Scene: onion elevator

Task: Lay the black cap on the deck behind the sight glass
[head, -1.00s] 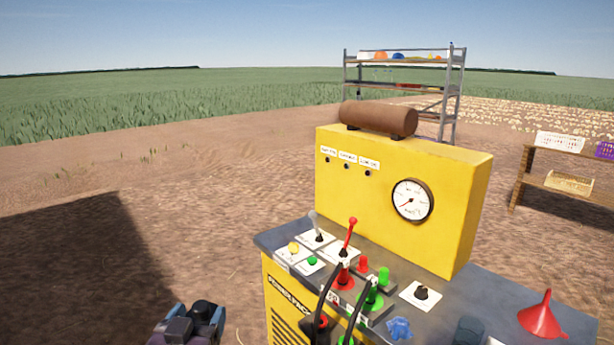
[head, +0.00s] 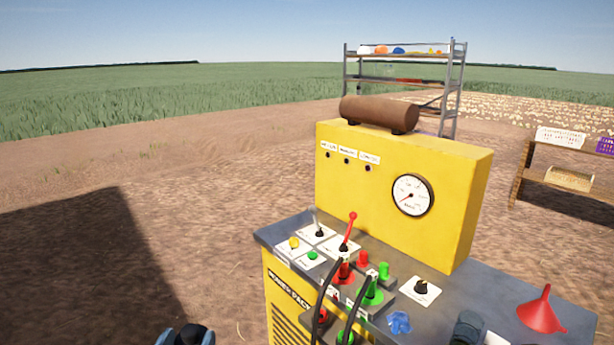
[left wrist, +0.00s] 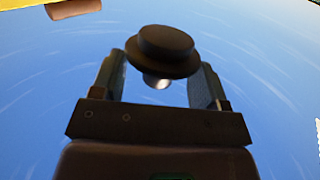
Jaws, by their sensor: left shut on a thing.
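My left gripper (head: 184,339) is at the bottom edge of the head view, left of the yellow machine and mostly cut off. It is shut on the black cap (head: 195,331), whose dark top shows between the blue fingers. In the left wrist view the cap (left wrist: 160,48) is a round, dark, brimmed piece with a paler stem below, between the two fingers (left wrist: 160,85). A dark, short cylinder (head: 468,327) stands near the deck's front edge; it may be the sight glass, but I cannot be sure. The grey deck (head: 478,283) is apart from the gripper. My right gripper is out of view.
The yellow panel (head: 400,170) with a gauge (head: 412,195) rises behind the deck. A red funnel (head: 543,311) stands at right.

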